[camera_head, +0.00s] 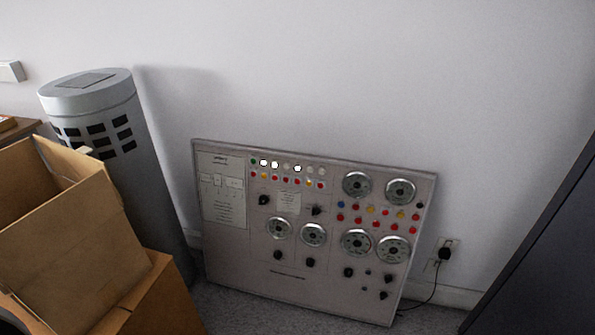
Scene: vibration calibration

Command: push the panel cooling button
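A light grey control panel (240,262) leans against the wall in the middle of the head view, its base on the carpet. It carries round silver dials, black knobs and rows of small coloured buttons. A blue button (341,205) sits at the left of the right-hand cluster, among red and yellow ones. A green button (253,161) starts the upper-left row of mostly white lit ones. The labels are too small to read, so I cannot tell which button is the cooling one. Neither of my grippers is in view.
Open cardboard boxes (62,257) stand at the lower left, before a grey cylinder (160,180) with dark slots. A dark cabinet (545,265) stands at the right. A wall outlet (445,250) with a black cord is right of the panel. Little carpet shows in front.

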